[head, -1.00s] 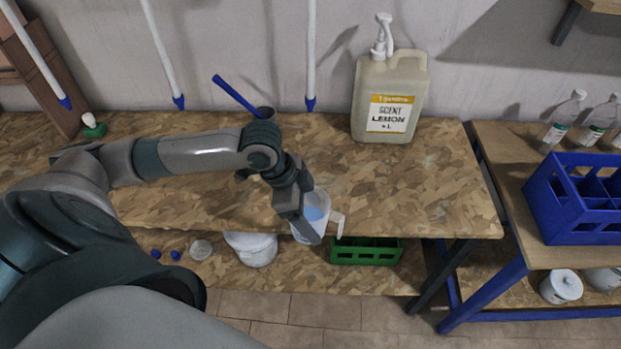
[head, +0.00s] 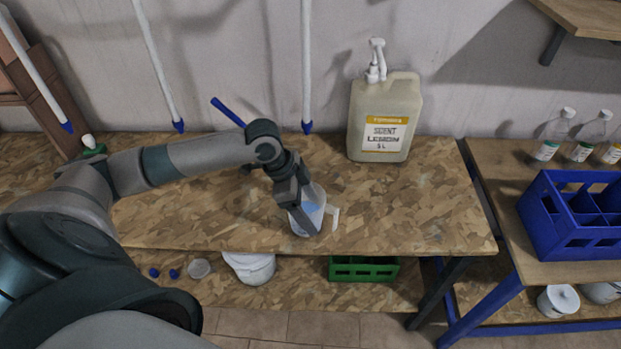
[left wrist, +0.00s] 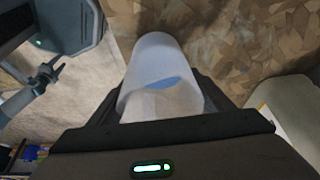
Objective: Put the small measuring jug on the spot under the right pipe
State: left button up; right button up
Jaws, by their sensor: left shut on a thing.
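The small measuring jug (head: 313,213) is clear with blue liquid low inside and a white handle on its right. My left gripper (head: 298,208) is shut on it, over the front part of the chipboard bench (head: 400,215). I cannot tell whether its base touches the bench. The left wrist view shows the jug (left wrist: 160,65) between the fingers. The right pipe (head: 306,70) is white with a blue tip, behind the jug; no marked spot is visible below it. My right gripper (left wrist: 48,75) hangs over the floor in the left wrist view, small, its fingers apart and empty.
A beige lemon scent drum (head: 385,118) with a pump stands right of the right pipe. A cup with a blue stick (head: 228,111) is partly hidden behind my left arm. A blue crate (head: 575,235) stands on the right table. The bench between jug and wall is clear.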

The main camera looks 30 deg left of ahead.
aim_at(311, 187)
pick_arm(q)
jog(key=w+a, duration=0.1)
jog(key=w+a+p, duration=0.1)
jog(key=w, duration=0.1)
jog(key=w+a, duration=0.1)
jog(key=w, duration=0.1)
jog(key=shift+w+r+p, duration=0.1)
jog(key=shift+p, duration=0.2)
jog(key=shift+w+a, duration=0.25)
jog(key=shift+w, duration=0.1)
jog(key=shift+w+a+p, duration=0.3)
jog(key=shift+w+a, duration=0.1)
jog(key=shift+w, duration=0.25)
jog(key=shift+w+a+p, duration=0.25)
jog(key=shift+w+a, duration=0.1)
jog(key=shift+w, duration=0.25)
jog(key=shift+w+a, duration=0.2)
jog(key=shift+w, duration=0.05)
jog(key=shift+f+p, duration=0.45)
jog(key=shift+f, duration=0.05)
jog(key=shift+s+f, duration=0.1)
jog(key=shift+f, duration=0.25)
